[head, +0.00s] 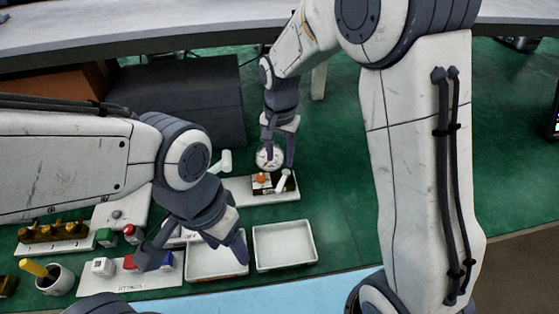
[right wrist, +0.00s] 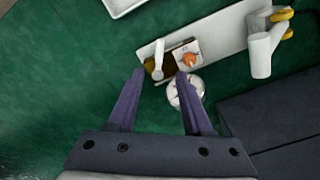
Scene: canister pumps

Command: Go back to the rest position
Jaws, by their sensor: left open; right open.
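My right gripper (head: 277,165) is open beside a white board (head: 285,196) at the back of the green work surface. In the right wrist view its open fingers (right wrist: 160,77) point at the board (right wrist: 220,32); nothing shows held between them. On the board sit a brown block with an orange knob (right wrist: 190,59) and a white pump-like piece (right wrist: 158,60). A round white dial-like thing (right wrist: 187,91) shows by the right-hand finger. My left gripper (head: 195,250) is open, spread above the left white tray (head: 215,272), with no object visible in it.
A second white tray (head: 285,245) is empty. A labelled board (head: 130,283) holds small coloured blocks, near a cup (head: 55,280) and a rack of amber bottles (head: 52,236). A dark box (head: 195,95) stands behind. A white canister (right wrist: 260,55) stands on the far board end. Green surface right is clear.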

